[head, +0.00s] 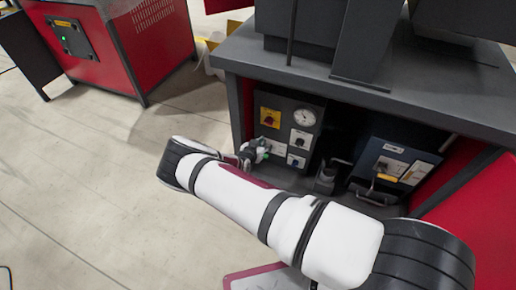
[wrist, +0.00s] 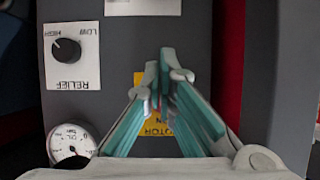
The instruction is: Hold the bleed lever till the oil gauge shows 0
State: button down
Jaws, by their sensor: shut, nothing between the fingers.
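The oil gauge (head: 304,117) is a round white dial at the top right of the dark control panel (head: 284,102). In the wrist view the gauge (wrist: 72,143) is at the lower left, upside down and partly cut off by my gripper; its reading is too small to tell. My gripper (wrist: 165,65) is shut and empty, its teal-lined fingertips together in front of the panel. In the head view my gripper (head: 262,151) is at the panel's lower left. I cannot make out the bleed lever; whether my fingertips touch anything is unclear.
A relief knob (wrist: 66,50) marked LOW and HIGH is left of my fingers. A yellow motor plate (wrist: 155,138) lies partly behind them. A blue unit with a yellow handle (head: 387,178) stands right of the panel. The bench top (head: 420,90) overhangs.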

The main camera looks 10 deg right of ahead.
jog(key=b+x, duration=0.1)
jog(key=x, duration=0.2)
jog(key=shift+w+d+f, duration=0.15)
jog(key=shift+w+f, duration=0.05)
jog(key=shift+f, duration=0.05)
jog(key=shift+s+a+f, duration=0.6)
jog(key=shift+s+f, duration=0.05)
jog(key=shift+f, duration=0.1)
jog(key=shift+s+a+f, duration=0.25)
jog(key=shift+s+f, duration=0.25)
jog(key=shift+s+f+b, duration=0.1)
jog(key=shift+b, duration=0.2)
